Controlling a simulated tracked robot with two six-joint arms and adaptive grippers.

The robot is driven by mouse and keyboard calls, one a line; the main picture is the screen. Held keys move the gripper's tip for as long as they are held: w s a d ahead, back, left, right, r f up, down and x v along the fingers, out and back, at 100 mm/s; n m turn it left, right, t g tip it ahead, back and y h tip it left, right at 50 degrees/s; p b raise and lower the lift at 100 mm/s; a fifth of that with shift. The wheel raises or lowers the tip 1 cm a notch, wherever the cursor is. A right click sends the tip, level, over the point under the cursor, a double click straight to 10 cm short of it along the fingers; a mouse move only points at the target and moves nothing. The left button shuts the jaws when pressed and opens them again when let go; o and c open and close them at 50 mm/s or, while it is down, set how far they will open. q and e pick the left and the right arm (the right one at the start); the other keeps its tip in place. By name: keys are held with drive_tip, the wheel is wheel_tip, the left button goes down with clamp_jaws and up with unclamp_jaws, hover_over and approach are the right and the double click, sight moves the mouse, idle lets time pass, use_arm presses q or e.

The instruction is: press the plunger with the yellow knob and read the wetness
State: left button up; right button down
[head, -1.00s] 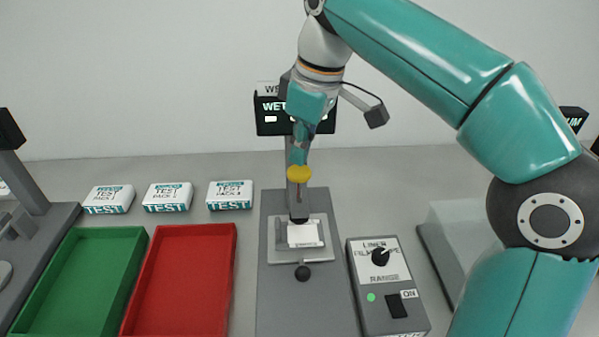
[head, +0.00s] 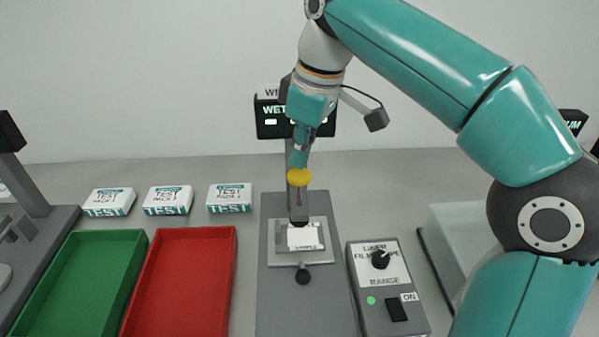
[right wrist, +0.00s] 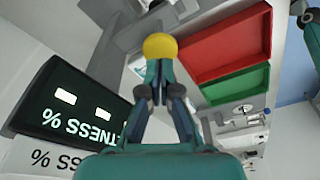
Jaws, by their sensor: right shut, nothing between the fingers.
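The yellow knob (head: 299,177) tops the plunger of the grey tester (head: 270,290) in the middle of the head view. A white sample (head: 303,237) lies on the plate below the plunger. My right gripper (head: 298,160) is shut and points down at the knob, its tips touching it or just above; I cannot tell which. In the right wrist view the knob (right wrist: 160,46) sits at the fingertips (right wrist: 160,62). The wetness display (head: 270,120) is partly hidden behind my gripper; in the right wrist view the display (right wrist: 75,105) is upside down, with pale blocks lit. My left gripper is not in view.
A control box (head: 386,290) with a range knob, a green light and a switch stands right of the tester. A red tray (head: 228,290) and a green tray (head: 128,250) lie to the left. Several white test packs (head: 168,200) stand behind them.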

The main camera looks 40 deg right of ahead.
sight(302, 175)
drive_tip(key=shift+f, duration=0.1)
drive_tip(key=shift+f+b, duration=2.55)
drive_tip(key=shift+f, duration=0.65)
drive_tip(key=shift+r, duration=0.2)
wheel_tip(302, 175, up, 9)
drive_tip(key=p, duration=1)
